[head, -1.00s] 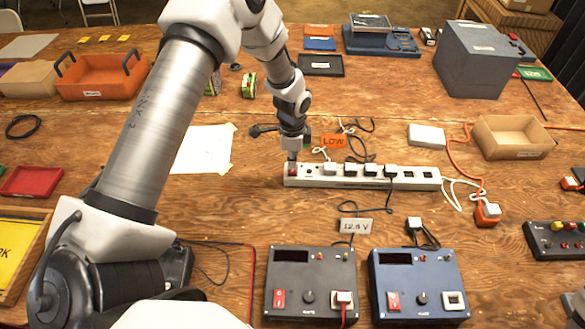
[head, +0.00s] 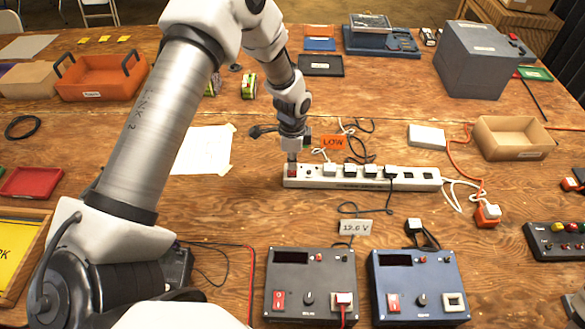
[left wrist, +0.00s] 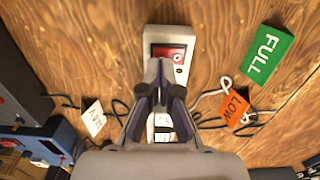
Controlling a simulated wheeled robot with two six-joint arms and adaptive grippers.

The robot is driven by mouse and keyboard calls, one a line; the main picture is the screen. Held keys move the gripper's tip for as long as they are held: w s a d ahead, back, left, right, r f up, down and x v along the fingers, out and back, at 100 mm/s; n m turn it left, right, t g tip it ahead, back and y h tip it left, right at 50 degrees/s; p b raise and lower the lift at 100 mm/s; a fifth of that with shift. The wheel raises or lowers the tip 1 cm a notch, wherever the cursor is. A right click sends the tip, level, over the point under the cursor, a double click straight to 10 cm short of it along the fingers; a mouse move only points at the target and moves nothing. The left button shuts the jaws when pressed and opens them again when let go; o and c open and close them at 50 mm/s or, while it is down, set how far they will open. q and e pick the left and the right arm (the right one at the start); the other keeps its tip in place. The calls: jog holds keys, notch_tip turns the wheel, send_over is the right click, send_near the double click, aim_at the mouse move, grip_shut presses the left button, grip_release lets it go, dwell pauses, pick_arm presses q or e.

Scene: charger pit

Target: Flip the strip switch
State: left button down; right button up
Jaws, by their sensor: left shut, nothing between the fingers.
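The white power strip (head: 350,181) lies across the middle of the table with several plugs in it. Its red rocker switch (head: 292,173) is at the strip's left end and also shows in the left wrist view (left wrist: 168,52). My left gripper (head: 292,157) points down right at the switch end. In the left wrist view its fingertips (left wrist: 160,65) are together and empty, just at the near edge of the switch. I cannot tell whether they touch it. Its fingers hide part of the strip behind them. My right gripper is not in view.
A black charger (head: 311,285) and a blue charger (head: 418,287) stand in front of the strip. Cords and an orange LOW tag (head: 333,142) lie behind it. An orange tray (head: 102,77), a cardboard box (head: 513,137) and a grey box (head: 483,60) stand farther off.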

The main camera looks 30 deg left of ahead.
aim_at(292, 172)
pick_arm(q)
jog(key=shift+f+b, duration=0.65)
jog(key=shift+f, duration=0.5)
dwell(0.4)
notch_tip(292, 172, up, 7)
jog(key=p, duration=0.5)
jog(key=shift+p, duration=0.4)
